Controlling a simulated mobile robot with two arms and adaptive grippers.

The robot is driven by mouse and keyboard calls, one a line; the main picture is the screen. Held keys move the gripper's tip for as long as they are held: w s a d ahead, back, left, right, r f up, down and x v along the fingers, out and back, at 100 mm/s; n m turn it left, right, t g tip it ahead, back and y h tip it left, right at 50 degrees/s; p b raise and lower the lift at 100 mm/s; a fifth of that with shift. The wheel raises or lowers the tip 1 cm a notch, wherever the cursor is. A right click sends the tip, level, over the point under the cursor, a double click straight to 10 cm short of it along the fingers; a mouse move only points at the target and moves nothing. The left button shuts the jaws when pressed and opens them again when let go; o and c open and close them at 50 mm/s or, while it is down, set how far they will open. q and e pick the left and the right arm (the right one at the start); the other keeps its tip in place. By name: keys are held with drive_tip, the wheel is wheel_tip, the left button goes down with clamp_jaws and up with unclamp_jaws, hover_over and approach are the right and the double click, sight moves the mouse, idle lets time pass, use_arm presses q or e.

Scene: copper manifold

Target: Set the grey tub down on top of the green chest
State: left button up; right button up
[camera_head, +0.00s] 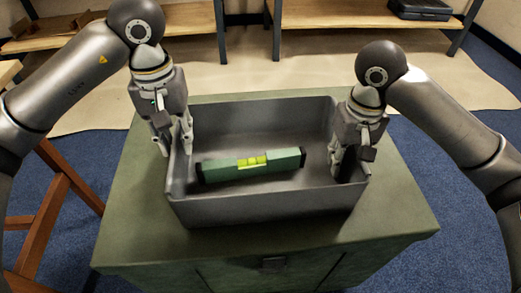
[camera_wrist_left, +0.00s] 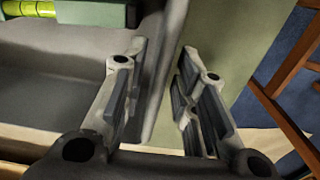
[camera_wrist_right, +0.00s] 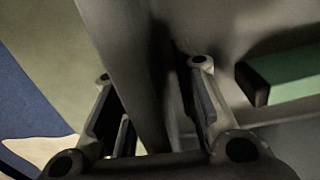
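The grey tub (camera_head: 262,212) is an open box on top of the green chest (camera_head: 415,216) and appears to rest flat on it. A green spirit level (camera_head: 222,172) with a yellow vial lies inside; parts of it show in both wrist views. My left gripper (camera_head: 172,150) is at the tub's left wall, fingers apart on either side of it; the left wrist view shows a gap between the wall and the outer finger (camera_wrist_left: 205,105). My right gripper (camera_head: 347,172) straddles the right wall (camera_wrist_right: 125,60), fingers apart; contact there is too dark to tell.
Wooden shelves (camera_head: 190,22) stand at the back, with a dark case (camera_head: 420,9) at the upper right. A reddish wooden frame (camera_head: 45,205) stands left of the chest. Bare chest top shows around the tub, mostly at the right and front. Blue carpet lies around.

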use_arm(q)
wheel_tip(320, 180, up, 7)
drive_tip(key=shift+r, duration=0.1)
use_arm(e)
drive_tip(key=shift+r, duration=6)
use_arm(q)
drive_tip(key=shift+r, duration=0.1)
